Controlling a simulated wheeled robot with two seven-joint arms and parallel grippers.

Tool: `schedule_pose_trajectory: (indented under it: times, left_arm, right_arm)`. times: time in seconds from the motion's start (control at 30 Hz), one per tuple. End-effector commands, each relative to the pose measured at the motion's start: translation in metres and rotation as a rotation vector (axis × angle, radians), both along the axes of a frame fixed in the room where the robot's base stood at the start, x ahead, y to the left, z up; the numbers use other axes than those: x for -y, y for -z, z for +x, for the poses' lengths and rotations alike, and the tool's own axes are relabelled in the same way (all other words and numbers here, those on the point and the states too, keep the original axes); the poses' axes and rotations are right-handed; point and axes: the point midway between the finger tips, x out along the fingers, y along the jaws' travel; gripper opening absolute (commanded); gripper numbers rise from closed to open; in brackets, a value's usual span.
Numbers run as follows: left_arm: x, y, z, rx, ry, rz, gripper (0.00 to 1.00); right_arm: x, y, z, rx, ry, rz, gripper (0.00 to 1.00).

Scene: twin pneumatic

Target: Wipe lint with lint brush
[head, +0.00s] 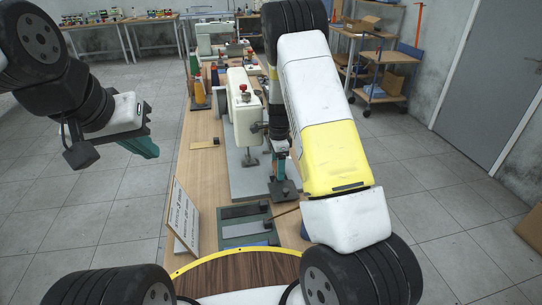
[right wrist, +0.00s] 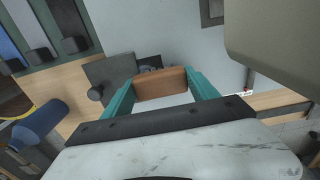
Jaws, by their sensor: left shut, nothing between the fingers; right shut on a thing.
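My right gripper (right wrist: 160,78) is shut on a brown wooden block, which looks like the lint brush (right wrist: 160,87), held between its teal fingers in the right wrist view. A dark grey plate with a round knob (right wrist: 105,75) is just beyond and left of it. I cannot tell whether the brush touches anything. In the head view my right arm hides most of that hand, beside the white machine (head: 242,115). My left gripper (head: 147,148) is shut and empty, off the left side of the table. I cannot make out any lint.
A green tray (head: 233,240) with dark slots sits at the front of the wooden table (head: 205,165). A sign board (head: 184,225) stands left of it. Thread cones (head: 198,92) stand farther back. A shelf cart (head: 378,72) is at the right. The floor at the left is open.

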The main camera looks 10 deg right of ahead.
Motion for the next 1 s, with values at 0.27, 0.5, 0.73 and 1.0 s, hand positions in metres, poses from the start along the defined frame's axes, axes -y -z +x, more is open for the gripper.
schedule_pose_trajectory:
  times: [0.27, 0.5, 0.73, 1.0]
  left_arm:
    - [0.0, 0.0, 0.0, 0.0, 0.0, 0.0, 0.0]
    - [0.0, 0.0, 0.0, 0.0, 0.0, 0.0, 0.0]
    - [0.0, 0.0, 0.0, 0.0, 0.0, 0.0, 0.0]
    - [0.0, 0.0, 0.0, 0.0, 0.0, 0.0, 0.0]
  right_arm:
    - [0.001, -0.002, -0.002, 0.022, 0.001, -0.001, 0.35]
    - [0.001, 0.0, -0.023, 0.017, 0.001, -0.001, 0.35]
    - [0.002, 0.001, -0.032, 0.014, 0.002, -0.001, 0.35]
    - [0.003, -0.001, -0.055, 0.013, 0.002, -0.002, 0.35]
